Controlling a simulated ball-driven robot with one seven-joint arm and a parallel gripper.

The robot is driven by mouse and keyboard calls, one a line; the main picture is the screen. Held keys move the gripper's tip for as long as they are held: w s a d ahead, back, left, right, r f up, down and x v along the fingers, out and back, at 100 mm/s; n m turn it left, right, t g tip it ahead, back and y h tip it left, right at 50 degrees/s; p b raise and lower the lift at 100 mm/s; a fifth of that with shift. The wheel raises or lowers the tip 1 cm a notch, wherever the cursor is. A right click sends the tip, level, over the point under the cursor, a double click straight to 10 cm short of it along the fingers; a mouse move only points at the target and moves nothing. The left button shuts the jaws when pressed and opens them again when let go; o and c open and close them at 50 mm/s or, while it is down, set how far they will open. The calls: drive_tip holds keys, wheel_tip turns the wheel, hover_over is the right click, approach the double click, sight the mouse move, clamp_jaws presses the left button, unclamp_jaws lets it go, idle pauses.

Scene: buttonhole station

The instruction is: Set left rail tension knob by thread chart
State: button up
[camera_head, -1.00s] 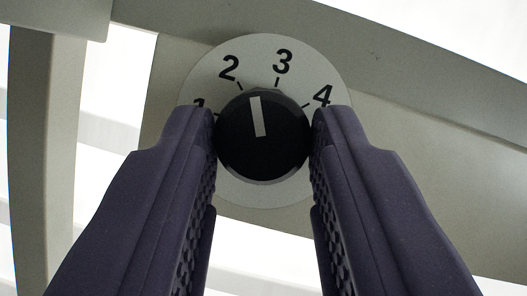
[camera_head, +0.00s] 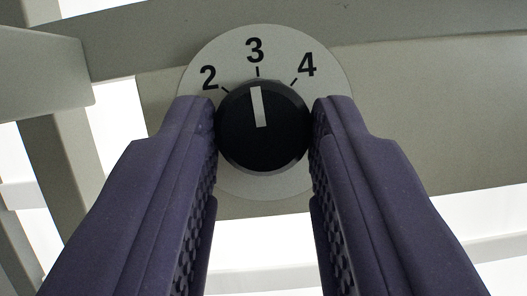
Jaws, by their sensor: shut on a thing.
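A round black knob (camera_head: 262,140) sits at the centre of a pale round dial plate (camera_head: 310,50) in the head camera view. Its white pointer line points up, at or very close to the tick under the 3. The numbers 2, 3 and 4 show; the 1 is hidden behind the left finger. My gripper (camera_head: 263,125) is shut on the knob, with one purple finger touching each side. The thread chart is not in view.
The dial is fixed on a grey-beige rail (camera_head: 430,120) that runs across the picture. Another grey beam (camera_head: 45,75) stands at the left. Bright white gaps show between the beams below and at the left.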

drive_tip(key=shift+m+h, duration=0.4)
drive_tip(key=shift+m, duration=0.8)
drive_tip(key=o, duration=1)
drive_tip(key=shift+o, duration=0.2)
drive_tip(key=b+v, duration=0.2)
drive_tip(key=v, duration=0.5)
drive_tip(key=shift+s+a, duration=0.15)
drive_tip(key=shift+s, duration=0.25)
